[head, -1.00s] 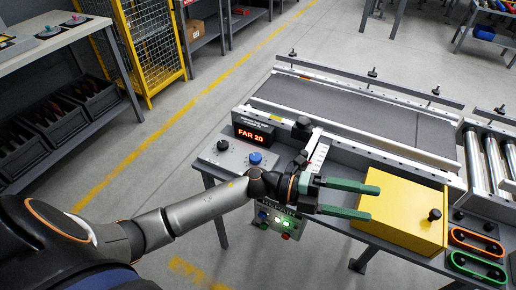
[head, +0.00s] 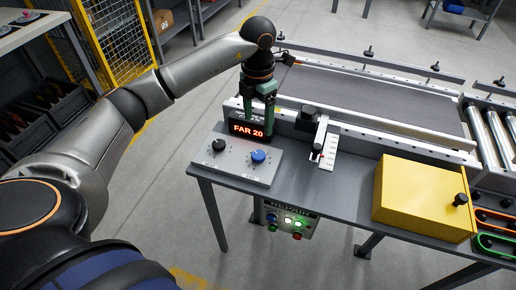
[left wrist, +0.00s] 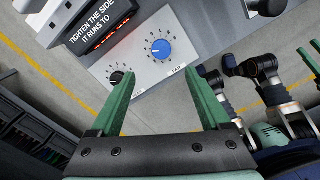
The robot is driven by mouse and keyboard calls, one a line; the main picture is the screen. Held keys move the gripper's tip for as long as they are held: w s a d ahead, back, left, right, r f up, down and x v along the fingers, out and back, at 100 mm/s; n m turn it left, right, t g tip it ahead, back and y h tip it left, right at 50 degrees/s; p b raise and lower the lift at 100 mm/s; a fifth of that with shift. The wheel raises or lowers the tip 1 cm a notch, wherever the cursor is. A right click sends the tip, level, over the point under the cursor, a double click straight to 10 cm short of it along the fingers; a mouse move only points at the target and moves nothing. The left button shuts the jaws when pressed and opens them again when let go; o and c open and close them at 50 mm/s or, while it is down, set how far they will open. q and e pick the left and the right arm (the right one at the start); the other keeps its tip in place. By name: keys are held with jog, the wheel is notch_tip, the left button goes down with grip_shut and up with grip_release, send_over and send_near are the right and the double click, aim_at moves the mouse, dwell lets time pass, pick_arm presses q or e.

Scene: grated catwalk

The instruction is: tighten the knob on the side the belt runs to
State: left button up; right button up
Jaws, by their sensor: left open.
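A grey panel (head: 238,170) at the table's left end carries a black knob (head: 218,145) and a blue knob (head: 258,156), each with dial marks. In the left wrist view the blue knob (left wrist: 161,49) lies ahead between the fingers, and the black knob (left wrist: 117,77) is by the left fingertip. A display behind them (head: 248,129) reads FAR 20. The dark conveyor belt (head: 360,95) runs behind. My left gripper (head: 260,118) points down, open and empty, apart from and above the knobs.
A white scale with a black block (head: 326,150) stands right of the panel. A yellow box (head: 415,195) sits further right. A control box with lit buttons (head: 290,221) hangs below the table's front edge.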

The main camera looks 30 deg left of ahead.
aim_at(258, 154)
pick_arm(q)
notch_tip(258, 154, down, 12)
jog(key=shift+d+f, duration=0.1)
dwell(0.5)
grip_shut()
dwell(0.4)
